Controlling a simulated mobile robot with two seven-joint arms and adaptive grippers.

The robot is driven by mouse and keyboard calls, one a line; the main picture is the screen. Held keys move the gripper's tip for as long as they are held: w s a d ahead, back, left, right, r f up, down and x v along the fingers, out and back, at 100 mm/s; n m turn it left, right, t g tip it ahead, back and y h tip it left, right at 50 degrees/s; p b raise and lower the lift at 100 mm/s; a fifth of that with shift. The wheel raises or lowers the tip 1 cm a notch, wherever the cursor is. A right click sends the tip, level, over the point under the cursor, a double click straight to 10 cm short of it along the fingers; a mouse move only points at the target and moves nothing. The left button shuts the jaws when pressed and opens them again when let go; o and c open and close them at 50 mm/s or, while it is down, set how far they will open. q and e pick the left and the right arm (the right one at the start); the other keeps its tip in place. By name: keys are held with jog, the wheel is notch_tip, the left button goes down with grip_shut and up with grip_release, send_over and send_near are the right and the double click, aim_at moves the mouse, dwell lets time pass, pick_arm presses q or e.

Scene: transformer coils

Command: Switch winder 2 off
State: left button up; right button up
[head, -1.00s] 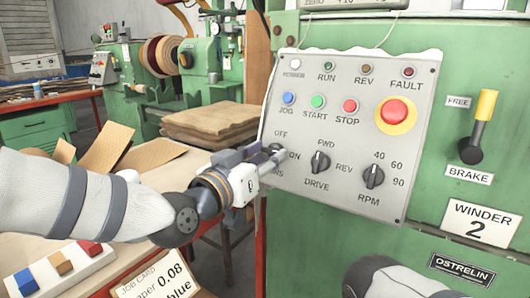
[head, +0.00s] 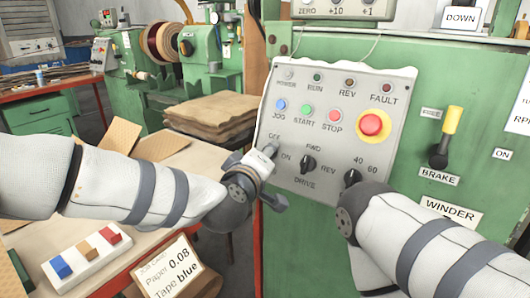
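The grey control panel (head: 345,148) is on the green winder 2. Its OFF/ON switch at the lower left is hidden by my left gripper (head: 268,153), which is at that switch beside the OFF and ON labels. Whether its fingers are closed on the knob I cannot see. The power lamp (head: 289,75) looks grey and the run lamp (head: 317,77) dark green. The WINDER 2 plate (head: 450,211) is partly covered by my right arm. That arm reaches in from the right below the panel, and its gripper is not visible.
The panel also holds a red stop button (head: 334,115), a large red mushroom button (head: 371,124), a drive knob (head: 308,163) and an RPM knob (head: 352,177). A brake lever (head: 450,124) is at the right. A table with colored blocks (head: 87,255) and a job card (head: 170,268) lies left.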

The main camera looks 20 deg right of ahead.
pick_arm(q)
jog(key=shift+d+r+n+g+y+p, duration=0.1)
jog(key=shift+n+g+y+p, duration=0.2)
jog(key=shift+n, duration=0.65)
jog(key=shift+r+n+g+y+p, duration=0.15)
jog(key=shift+n+y+p, duration=0.15)
jog(key=shift+n, duration=0.7)
jog(key=shift+d+r+n+g+y+p, duration=0.15)
jog(key=shift+n+y+p, duration=0.2)
jog(key=shift+n, duration=0.6)
pick_arm(e)
jog(key=shift+w+r+t, duration=0.5)
jog(key=shift+w+r, duration=0.8)
pick_arm(q)
jog(key=shift+a+f, duration=0.1)
jog(key=o, duration=1.2)
jog(key=shift+c, duration=0.2)
jog(key=shift+y, duration=0.25)
jog(key=v, duration=1.2)
